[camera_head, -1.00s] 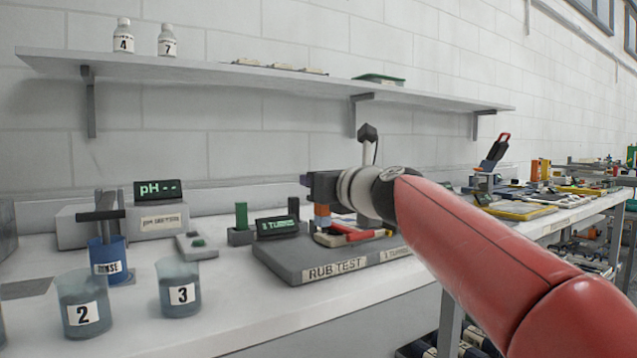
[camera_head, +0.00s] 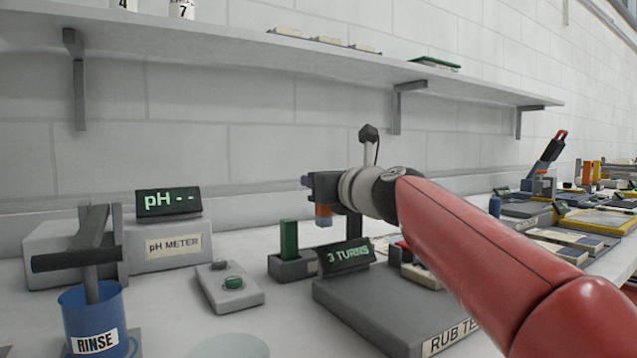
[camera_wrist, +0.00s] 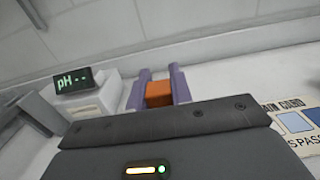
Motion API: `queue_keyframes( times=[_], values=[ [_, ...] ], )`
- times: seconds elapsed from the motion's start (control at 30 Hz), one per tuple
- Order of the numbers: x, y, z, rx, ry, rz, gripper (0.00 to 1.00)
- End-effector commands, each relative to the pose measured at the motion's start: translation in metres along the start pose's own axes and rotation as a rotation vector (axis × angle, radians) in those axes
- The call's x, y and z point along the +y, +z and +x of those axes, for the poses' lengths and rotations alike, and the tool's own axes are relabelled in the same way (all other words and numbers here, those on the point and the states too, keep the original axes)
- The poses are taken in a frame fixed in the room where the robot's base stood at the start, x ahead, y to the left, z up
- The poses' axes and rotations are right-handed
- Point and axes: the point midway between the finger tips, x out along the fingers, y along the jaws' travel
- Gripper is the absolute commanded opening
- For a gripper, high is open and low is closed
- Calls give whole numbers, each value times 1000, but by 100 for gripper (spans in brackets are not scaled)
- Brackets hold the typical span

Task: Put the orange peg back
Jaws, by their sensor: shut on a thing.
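My gripper (camera_head: 320,196) is shut on the orange peg (camera_head: 323,219), whose lower part shows beneath the jaws. The wrist view shows the orange peg (camera_wrist: 158,93) between my two purple fingers; its other end is hidden. The peg hangs in the air, touching nothing below that I can see. A small dark holder (camera_head: 290,268) with an upright green peg (camera_head: 289,238) stands on the bench, to the left of and below my gripper. Whether the holder has a free slot, I cannot tell.
The 3 TURNS display (camera_head: 347,257) and grey rub test board (camera_head: 390,310) lie below my gripper. A pH meter (camera_head: 160,245), a grey button box (camera_head: 228,290) and a blue rinse cup (camera_head: 93,318) stand left. A wall shelf (camera_head: 300,68) runs above.

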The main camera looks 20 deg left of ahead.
Motion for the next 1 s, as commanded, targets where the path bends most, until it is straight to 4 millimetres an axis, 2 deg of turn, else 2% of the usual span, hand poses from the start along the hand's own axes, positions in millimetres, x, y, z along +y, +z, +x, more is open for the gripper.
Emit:
queue_keyframes(
  times=[0.03, 0.5, 1.0],
  values=[
    [0, -9, 0, 0, 0, 0, 0],
    [0, -55, 0, 0, 0, 0, 0],
    [0, -58, 0, 0, 0, 0, 0]
  ],
)
